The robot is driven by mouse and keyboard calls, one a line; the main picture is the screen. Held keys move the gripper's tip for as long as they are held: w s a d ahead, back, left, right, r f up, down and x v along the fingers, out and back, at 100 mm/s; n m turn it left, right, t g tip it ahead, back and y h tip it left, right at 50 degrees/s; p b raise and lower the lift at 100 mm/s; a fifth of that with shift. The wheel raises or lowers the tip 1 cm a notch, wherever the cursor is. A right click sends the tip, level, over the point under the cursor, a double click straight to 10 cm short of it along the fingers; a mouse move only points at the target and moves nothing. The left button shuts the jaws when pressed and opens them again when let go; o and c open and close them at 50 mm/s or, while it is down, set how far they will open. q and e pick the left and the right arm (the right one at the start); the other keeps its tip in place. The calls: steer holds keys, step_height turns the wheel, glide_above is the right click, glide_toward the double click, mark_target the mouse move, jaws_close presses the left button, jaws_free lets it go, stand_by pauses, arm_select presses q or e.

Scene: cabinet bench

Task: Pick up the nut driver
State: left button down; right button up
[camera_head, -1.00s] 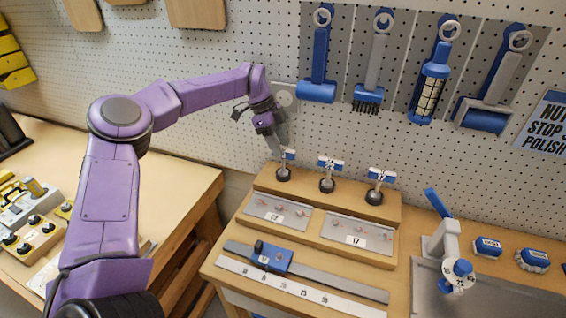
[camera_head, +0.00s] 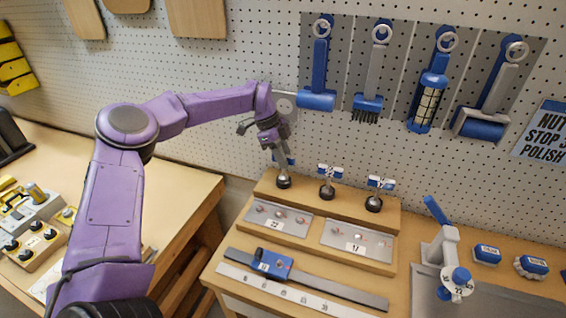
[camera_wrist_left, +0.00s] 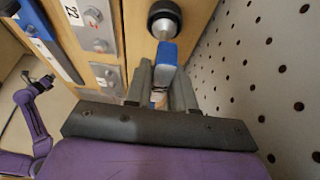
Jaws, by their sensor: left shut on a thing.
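Three nut drivers with blue-and-white tops and dark round bases stand in a row on the wooden rack's upper step: a left one (camera_head: 284,181), a middle one (camera_head: 327,190) and a right one (camera_head: 374,203). My left gripper (camera_head: 283,153) reaches down over the left one and is shut on its top. In the left wrist view the gripper (camera_wrist_left: 161,85) has its grey fingers either side of the blue top (camera_wrist_left: 167,53), with the dark base beyond. The driver looks upright and still at its place. My right gripper (camera_wrist_left: 46,80) shows small in the wrist view; its jaws are unclear.
The rack (camera_head: 392,250) carries two numbered metal plates. A blue slider (camera_head: 272,262) on a rail lies in front. A grey fixture with a blue lever (camera_head: 440,245) stands at right. The pegboard wall, hung with blue-handled tools, is close behind my gripper.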

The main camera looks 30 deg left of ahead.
arm_select(q)
steer(key=r, duration=0.1)
steer(key=r+b, duration=0.1)
steer(key=shift+s+r, duration=0.2)
steer(key=shift+r, duration=0.2)
steer(key=s+d+r+b, duration=0.1)
steer(key=s+r+b, duration=0.5)
steer(key=s+r, duration=0.3)
steer(key=s, duration=0.4)
steer(key=shift+s+d+r, duration=0.3)
steer(key=shift+s, duration=0.05)
steer(key=shift+f, duration=0.1)
